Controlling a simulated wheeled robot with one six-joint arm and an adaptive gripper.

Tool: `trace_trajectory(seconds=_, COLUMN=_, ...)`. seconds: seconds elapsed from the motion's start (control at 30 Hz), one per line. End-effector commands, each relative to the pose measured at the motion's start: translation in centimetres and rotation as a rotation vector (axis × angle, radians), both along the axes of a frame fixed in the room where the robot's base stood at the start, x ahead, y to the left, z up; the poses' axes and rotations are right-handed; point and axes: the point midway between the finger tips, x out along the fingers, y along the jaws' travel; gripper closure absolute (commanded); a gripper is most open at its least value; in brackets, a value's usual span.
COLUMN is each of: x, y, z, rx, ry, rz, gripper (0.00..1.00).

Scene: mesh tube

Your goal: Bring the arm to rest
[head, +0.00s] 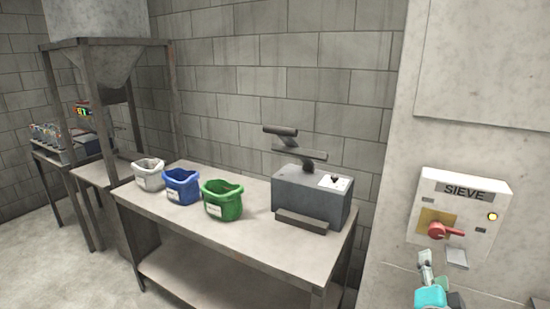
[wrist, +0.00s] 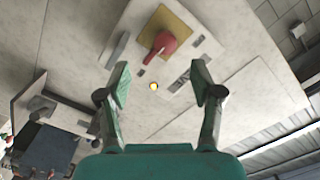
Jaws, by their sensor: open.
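My gripper (wrist: 158,85) is open and empty, its two fingers spread apart in the wrist view. In the head view my gripper (head: 428,270) shows at the bottom right, just below the sieve control box (head: 462,212). The box has a red rotary switch (head: 441,231) on a yellow plate and a lit yellow lamp (head: 492,216). In the wrist view the red switch (wrist: 160,44) lies beyond and between the fingertips, apart from them. Most of my arm is out of the head view.
A hopper frame (head: 110,90) stands further left. The pale wall panel (head: 475,90) above the box is bare.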

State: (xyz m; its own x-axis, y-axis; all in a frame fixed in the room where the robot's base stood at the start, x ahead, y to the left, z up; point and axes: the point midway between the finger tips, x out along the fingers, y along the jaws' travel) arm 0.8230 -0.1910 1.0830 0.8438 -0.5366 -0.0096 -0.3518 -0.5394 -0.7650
Motion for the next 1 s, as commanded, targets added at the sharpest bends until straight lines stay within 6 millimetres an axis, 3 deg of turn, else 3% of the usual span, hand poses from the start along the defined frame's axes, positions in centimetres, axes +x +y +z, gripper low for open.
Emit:
trace_trajectory(seconds=0.2, x=-2.3, y=3.0, z=-5.3, rx=-0.093, ry=0.096, rz=0.088, gripper=0.34)
trace_trajectory(seconds=0.5, x=-6.7, y=7.3, z=-11.5, rx=-0.225, ry=0.205, rz=0.218, gripper=0.34)
trace_trajectory(seconds=1.0, x=-16.8, y=13.5, z=-18.7, rx=-0.423, ry=0.332, rz=0.412, gripper=0.34)
